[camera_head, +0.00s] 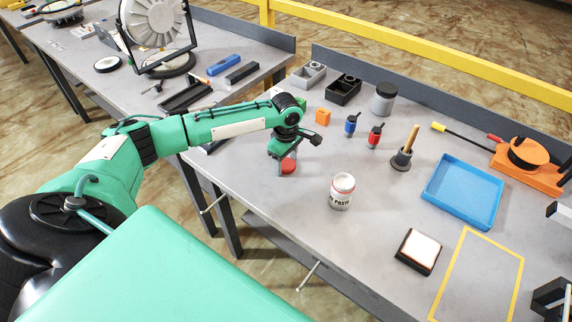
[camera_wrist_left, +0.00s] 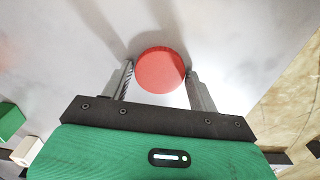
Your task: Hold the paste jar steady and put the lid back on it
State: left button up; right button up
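The paste jar (camera_head: 342,192) is white with a dark-lettered label and a reddish rim. It stands upright and uncovered near the front of the grey table. The round red lid (camera_head: 288,166) is left of the jar, near the table's front edge, and appears to lie flat. My left gripper (camera_head: 283,160) points down over the lid. In the left wrist view the lid (camera_wrist_left: 160,70) sits between the two fingertips, with narrow gaps beside it, so the gripper looks open around it. I cannot make out my right gripper in either view.
A blue tray (camera_head: 463,192), a white pad in a dark holder (camera_head: 418,251) and a yellow-outlined area (camera_head: 522,262) are right of the jar. Behind stand red (camera_head: 375,136) and blue (camera_head: 351,125) bottles, a brush in a holder (camera_head: 402,158) and a grey jar (camera_head: 383,99). The space around the paste jar is clear.

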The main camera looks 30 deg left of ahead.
aim_at(286, 164)
pick_arm(q)
jog(key=c, duration=0.6)
pick_arm(e)
jog(key=shift+a, duration=0.2)
pick_arm(q)
notch_tip(286, 164, up, 20)
jog(key=b, duration=0.2)
pick_arm(e)
jog(key=shift+w+d+f, duration=0.1)
jog(key=shift+d+f, duration=0.05)
jog(key=shift+f, duration=0.8)
jog(key=shift+o, duration=0.3)
